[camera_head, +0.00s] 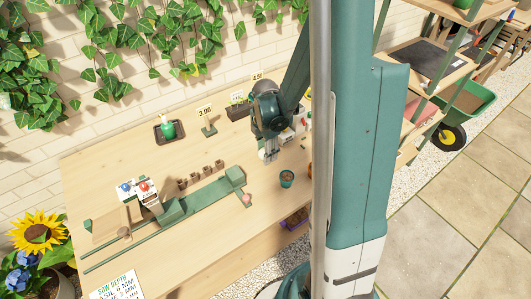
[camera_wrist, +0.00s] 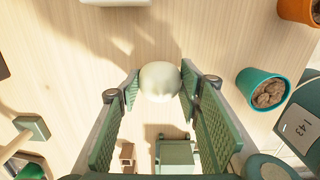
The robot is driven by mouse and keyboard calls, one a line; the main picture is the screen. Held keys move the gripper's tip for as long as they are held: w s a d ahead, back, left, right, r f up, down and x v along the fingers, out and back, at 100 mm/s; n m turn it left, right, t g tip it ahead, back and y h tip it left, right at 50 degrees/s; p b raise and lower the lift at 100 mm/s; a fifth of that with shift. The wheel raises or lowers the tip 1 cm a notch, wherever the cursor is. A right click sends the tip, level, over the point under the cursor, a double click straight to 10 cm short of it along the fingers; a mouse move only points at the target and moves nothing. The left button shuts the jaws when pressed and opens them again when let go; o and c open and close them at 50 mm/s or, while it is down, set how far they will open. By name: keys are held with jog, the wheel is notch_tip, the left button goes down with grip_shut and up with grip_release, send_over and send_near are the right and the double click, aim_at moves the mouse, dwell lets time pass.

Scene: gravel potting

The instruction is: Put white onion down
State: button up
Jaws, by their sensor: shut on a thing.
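The white onion (camera_wrist: 160,82) is a pale round bulb in the wrist view, between the two green padded fingers of my gripper (camera_wrist: 160,86). The fingers press on it from both sides near their tips. In the head view my gripper (camera_head: 270,152) points down over the back right part of the wooden table (camera_head: 120,160); I cannot make out the onion there. The wrist view shows bare light wood around the onion. How high it is above the wood I cannot tell.
A teal pot (camera_wrist: 262,88) of brown lumps stands right of my gripper, also in the head view (camera_head: 286,178). An orange pot (camera_wrist: 300,10) is at the upper right.

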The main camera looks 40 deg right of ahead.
jog(key=shift+f, duration=0.3)
jog(key=o, duration=0.9)
jog(key=shift+r, duration=0.3)
jog(key=shift+r+p, duration=1)
jog(key=shift+r, duration=4.95)
jog(key=shift+a, duration=0.1)
